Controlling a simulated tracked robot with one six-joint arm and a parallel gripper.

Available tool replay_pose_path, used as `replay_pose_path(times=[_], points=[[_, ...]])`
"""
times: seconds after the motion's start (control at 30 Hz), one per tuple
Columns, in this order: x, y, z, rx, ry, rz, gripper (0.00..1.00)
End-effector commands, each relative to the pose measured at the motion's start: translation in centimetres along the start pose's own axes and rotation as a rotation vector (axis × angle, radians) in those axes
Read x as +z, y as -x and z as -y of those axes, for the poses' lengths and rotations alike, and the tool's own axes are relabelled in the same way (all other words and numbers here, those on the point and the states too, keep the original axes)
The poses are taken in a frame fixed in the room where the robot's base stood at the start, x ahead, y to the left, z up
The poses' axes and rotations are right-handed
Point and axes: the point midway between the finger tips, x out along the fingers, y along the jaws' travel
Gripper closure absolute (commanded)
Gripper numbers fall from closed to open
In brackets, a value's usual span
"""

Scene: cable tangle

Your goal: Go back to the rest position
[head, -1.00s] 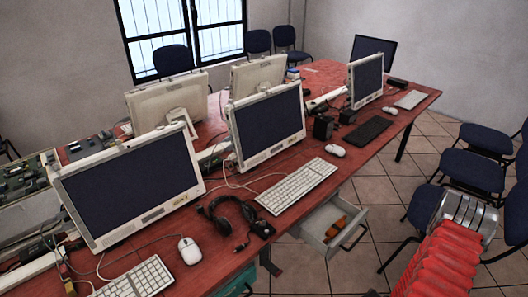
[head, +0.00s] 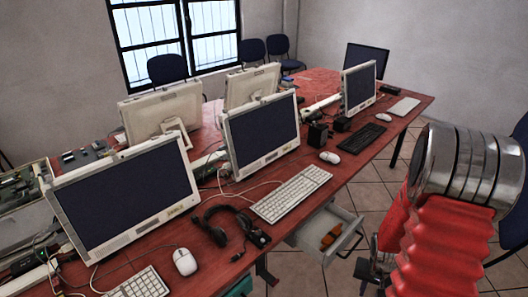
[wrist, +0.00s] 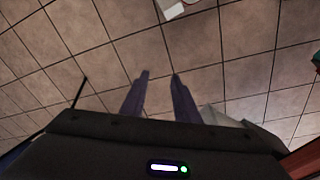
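My gripper (wrist: 160,75) shows in the wrist view as two dark purple fingers pointing at the tiled floor. The fingers stand apart with bare floor tiles visible between them, and nothing is held. In the head view my arm, with red bellows and a ribbed metal section, fills the lower right. I cannot make out the fingers there.
A long red table (head: 215,235) carries several monitors, a keyboard (head: 291,194), a headset (head: 222,222) and loose cables. An open drawer (head: 345,222) juts from its front, left of my arm. A dark chair (head: 517,225) is partly behind my arm at the right.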

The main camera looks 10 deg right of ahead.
Motion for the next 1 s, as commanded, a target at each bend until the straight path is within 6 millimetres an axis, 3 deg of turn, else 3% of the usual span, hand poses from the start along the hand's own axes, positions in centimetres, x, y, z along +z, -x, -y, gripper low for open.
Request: replay_pose_path(times=[0.03, 0.4, 1.0], points=[[0.1, 1.5, 0.5, 0.003, 0.018, 0.002, 0.72], [3.0, 10.1, 3.6, 0.010, 0.143, 0.044, 0.72], [9.3, 22.3, 8.5, -0.037, 0.328, 0.021, 0.72]])
